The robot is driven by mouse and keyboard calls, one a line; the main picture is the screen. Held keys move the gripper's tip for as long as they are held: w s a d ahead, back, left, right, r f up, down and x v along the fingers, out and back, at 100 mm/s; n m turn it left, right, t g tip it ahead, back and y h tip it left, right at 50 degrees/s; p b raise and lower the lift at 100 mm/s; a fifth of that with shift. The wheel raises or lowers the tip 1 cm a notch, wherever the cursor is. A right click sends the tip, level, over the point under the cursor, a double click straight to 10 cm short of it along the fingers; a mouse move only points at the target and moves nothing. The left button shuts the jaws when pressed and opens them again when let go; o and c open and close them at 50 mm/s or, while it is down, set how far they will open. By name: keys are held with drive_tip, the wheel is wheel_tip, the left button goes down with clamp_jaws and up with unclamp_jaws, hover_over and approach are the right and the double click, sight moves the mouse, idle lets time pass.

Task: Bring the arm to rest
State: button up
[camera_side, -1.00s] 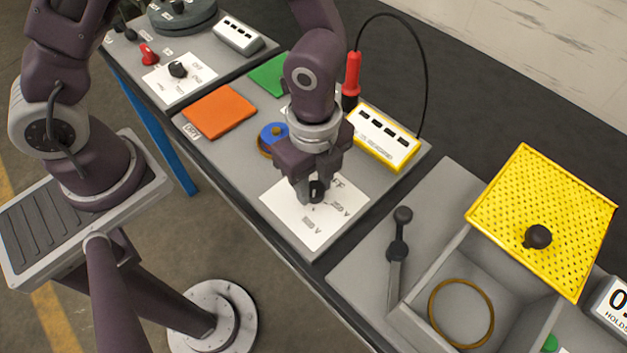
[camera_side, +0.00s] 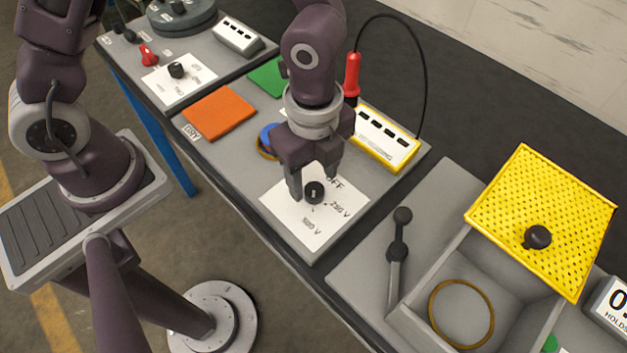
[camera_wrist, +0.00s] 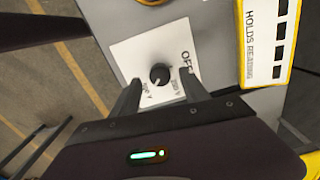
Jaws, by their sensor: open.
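My gripper (camera_side: 315,184) is open and empty, just above and behind a black rotary knob (camera_side: 314,192) in the side view. The knob sits on a white card (camera_side: 320,225) marked OFF, 250 V and 500 V. In the wrist view the knob (camera_wrist: 160,74) shows beyond and between my open fingertips (camera_wrist: 160,88), with nothing held between them. Whether a finger still touches the knob cannot be told.
A yellow-framed meter (camera_side: 385,138) with a red probe (camera_side: 352,75) stands behind my gripper. Orange (camera_side: 218,112) and green (camera_side: 270,75) pads lie to the left. A grey bin (camera_side: 410,325) with a propped yellow perforated lid (camera_side: 545,205) stands at right.

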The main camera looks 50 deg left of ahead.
wheel_tip(320, 180, up, 4)
drive_tip(key=shift+r, duration=0.15)
drive_tip(key=shift+a+r, duration=0.2)
drive_tip(key=shift+a, duration=0.05)
drive_tip(key=s+a+r+n+t+y, duration=0.1)
drive_tip(key=s+a+r+n+t, duration=0.3)
drive_tip(key=a+r+n, duration=0.85)
drive_tip(key=s+a+r+n+t+h, duration=0.1)
drive_tip(key=s+a+r+n, duration=0.2)
drive_tip(key=s+n, duration=0.3)
drive_tip(key=shift+r+n+t, duration=0.25)
drive_tip(key=shift+n+t, duration=0.05)
drive_tip(key=shift+n, duration=0.05)
